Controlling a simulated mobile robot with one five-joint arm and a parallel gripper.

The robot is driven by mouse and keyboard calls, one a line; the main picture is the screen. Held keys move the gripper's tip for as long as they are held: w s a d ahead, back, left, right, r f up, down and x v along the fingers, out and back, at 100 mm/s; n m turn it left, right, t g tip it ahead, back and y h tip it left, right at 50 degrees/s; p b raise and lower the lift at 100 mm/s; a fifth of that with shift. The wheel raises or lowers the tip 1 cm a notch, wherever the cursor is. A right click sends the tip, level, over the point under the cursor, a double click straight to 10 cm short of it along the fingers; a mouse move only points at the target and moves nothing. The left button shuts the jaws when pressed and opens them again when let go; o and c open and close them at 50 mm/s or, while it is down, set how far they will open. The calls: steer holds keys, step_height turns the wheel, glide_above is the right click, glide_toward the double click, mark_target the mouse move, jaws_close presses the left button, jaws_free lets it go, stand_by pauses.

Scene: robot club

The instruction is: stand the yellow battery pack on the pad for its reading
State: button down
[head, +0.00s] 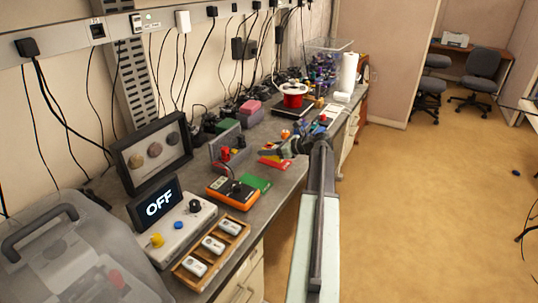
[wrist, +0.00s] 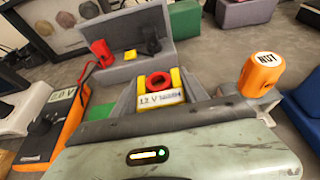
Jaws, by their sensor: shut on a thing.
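The yellow battery pack (wrist: 174,80) has a red ring on top and a white 12 V label. My gripper (wrist: 158,92) is shut on it, with a grey finger on each side. The pack's lower part is hidden behind the gripper body. The green pad (head: 256,182) lies beside the orange meter (head: 228,190), nearer the camera than the pack. The wrist view shows the pad (wrist: 101,111) bare at left and the meter (wrist: 66,125) reading 0.0 V.
A grey holder (wrist: 118,60) with red and black-yellow items stands behind the pack. An orange piece marked NUT (wrist: 260,75) is at right. A control box (head: 178,228) with an OFF screen and a wooden tray (head: 212,250) sit nearer the camera.

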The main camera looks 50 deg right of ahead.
steer(key=shift+w+d+f, duration=0.1)
steer(key=shift+w+d, duration=0.7)
steer(key=shift+w, duration=0.3)
steer(key=f+b, duration=0.4)
steer(key=shift+w+d, duration=0.15)
steer(key=shift+w, duration=0.1)
steer(key=shift+r, duration=0.25)
steer(key=shift+f, duration=0.15)
steer(key=c, duration=0.6)
jaws_free()
steer(key=shift+r+p, duration=0.25)
steer(key=shift+p, duration=0.05)
steer(key=p+v, duration=0.4)
steer(key=v, duration=0.7)
steer(key=shift+s, duration=0.3)
steer(key=shift+s+d, duration=0.15)
steer(key=shift+s, duration=0.1)
